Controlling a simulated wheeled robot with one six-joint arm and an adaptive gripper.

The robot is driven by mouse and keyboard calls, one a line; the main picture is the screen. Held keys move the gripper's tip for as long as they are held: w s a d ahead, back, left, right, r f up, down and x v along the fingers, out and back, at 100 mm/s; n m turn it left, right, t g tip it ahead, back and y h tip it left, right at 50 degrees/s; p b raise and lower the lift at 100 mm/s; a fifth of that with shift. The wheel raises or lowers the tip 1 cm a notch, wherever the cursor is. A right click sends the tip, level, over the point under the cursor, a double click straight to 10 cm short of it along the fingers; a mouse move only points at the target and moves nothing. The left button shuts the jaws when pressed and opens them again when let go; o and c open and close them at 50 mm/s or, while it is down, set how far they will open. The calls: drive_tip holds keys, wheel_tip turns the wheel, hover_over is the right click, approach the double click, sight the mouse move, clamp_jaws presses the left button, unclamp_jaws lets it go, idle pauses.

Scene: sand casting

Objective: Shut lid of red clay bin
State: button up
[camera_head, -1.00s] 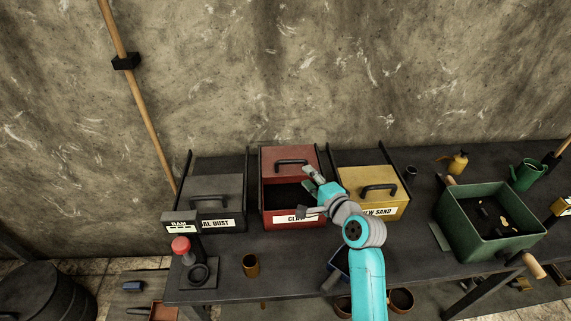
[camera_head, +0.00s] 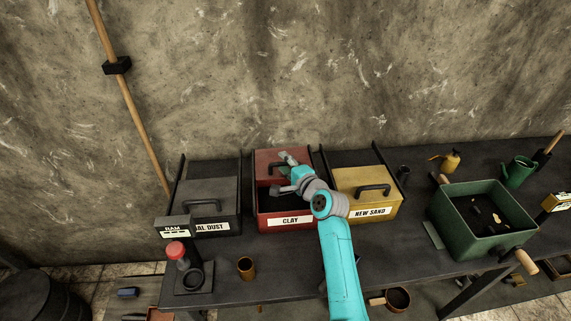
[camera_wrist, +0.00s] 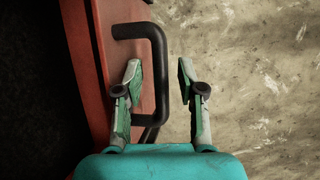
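The red clay bin (camera_head: 263,222) stands on the bench between two other bins, with a dark opening at its front. Its red lid (camera_head: 265,159) sits toward the back, uncovering that opening. My gripper (camera_head: 279,174) is over the bin, its fingers spread near the lid. In the wrist view my gripper (camera_wrist: 158,66) is open and empty. The lid's black handle (camera_wrist: 159,45) shows there, with the left finger overlapping its outline and the right finger to its right. I cannot tell whether a finger touches the handle. In the head view my gripper largely hides the handle.
The dark dust bin (camera_head: 210,188) on the left and yellow new sand bin (camera_head: 355,202) on the right have their lids shut. Dark side rails rise beside the bins. A red-topped rammer (camera_head: 175,250), brown cup (camera_head: 246,268) and green box (camera_head: 455,225) share the bench. The wall is behind.

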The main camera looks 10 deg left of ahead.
clamp_jaws()
drive_tip(key=s+d, duration=0.3)
drive_tip(key=s, duration=0.9)
drive_tip(key=shift+s+d+f, duration=0.15)
drive_tip(key=shift+s+d, duration=0.05)
drive_tip(key=shift+d, duration=0.1)
unclamp_jaws()
drive_tip(key=shift+s, duration=0.1)
drive_tip(key=shift+d, duration=0.1)
